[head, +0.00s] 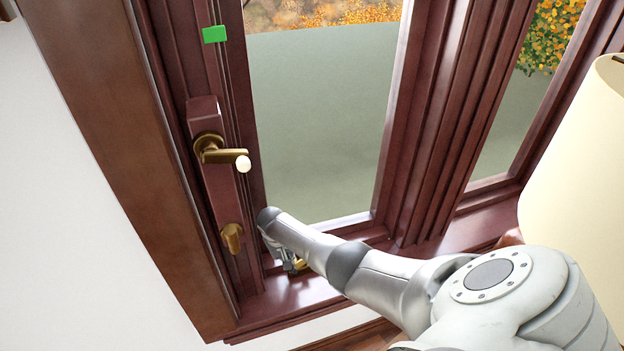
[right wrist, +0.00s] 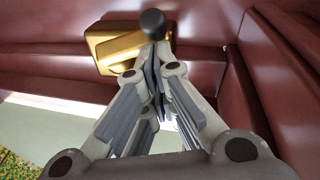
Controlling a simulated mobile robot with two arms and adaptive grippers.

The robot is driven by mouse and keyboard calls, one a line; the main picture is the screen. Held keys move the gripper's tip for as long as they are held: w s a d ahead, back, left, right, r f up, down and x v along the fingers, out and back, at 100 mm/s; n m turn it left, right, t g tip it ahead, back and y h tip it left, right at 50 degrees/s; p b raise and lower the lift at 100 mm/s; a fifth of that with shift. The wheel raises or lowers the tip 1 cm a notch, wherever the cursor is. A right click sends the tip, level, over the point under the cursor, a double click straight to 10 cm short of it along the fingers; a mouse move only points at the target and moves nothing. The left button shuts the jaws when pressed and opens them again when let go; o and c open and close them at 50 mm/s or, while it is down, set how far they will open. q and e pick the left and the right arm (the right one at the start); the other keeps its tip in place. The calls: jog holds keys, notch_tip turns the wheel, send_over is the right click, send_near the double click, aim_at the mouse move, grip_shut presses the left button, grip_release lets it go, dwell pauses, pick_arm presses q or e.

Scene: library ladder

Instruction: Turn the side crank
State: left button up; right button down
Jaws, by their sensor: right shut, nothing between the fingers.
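A brass crank (right wrist: 115,50) is mounted on the dark red window frame, and a round black knob (right wrist: 153,24) shows just beyond my fingertips in the right wrist view. In the head view only a small brass part (head: 299,265) shows low at the window sill, mostly hidden by my right gripper. My right gripper (head: 285,262) is shut and empty at the sill's left corner. In the right wrist view its fingertips (right wrist: 155,58) are in front of the brass piece, close to the knob; I cannot tell whether they touch. My left gripper is not in view.
A brass lever handle (head: 220,152) with a pale tip sits on the left frame, with a brass fitting (head: 232,238) below and a green block (head: 214,34) above. A cream lampshade (head: 580,160) stands at the right, near my right arm. The white wall (head: 70,200) is clear.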

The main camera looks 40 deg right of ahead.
jog(key=shift+s+a+f, duration=0.3)
jog(key=shift+f, duration=0.2)
jog(key=shift+s+a+f, duration=0.25)
jog(key=shift+a+f, duration=0.05)
jog(key=shift+f, duration=0.15)
jog(key=shift+s+a+f, duration=0.15)
jog(key=shift+s+f, duration=0.65)
jog(key=shift+f, duration=0.2)
jog(key=shift+s+f, duration=0.1)
dwell(0.8)
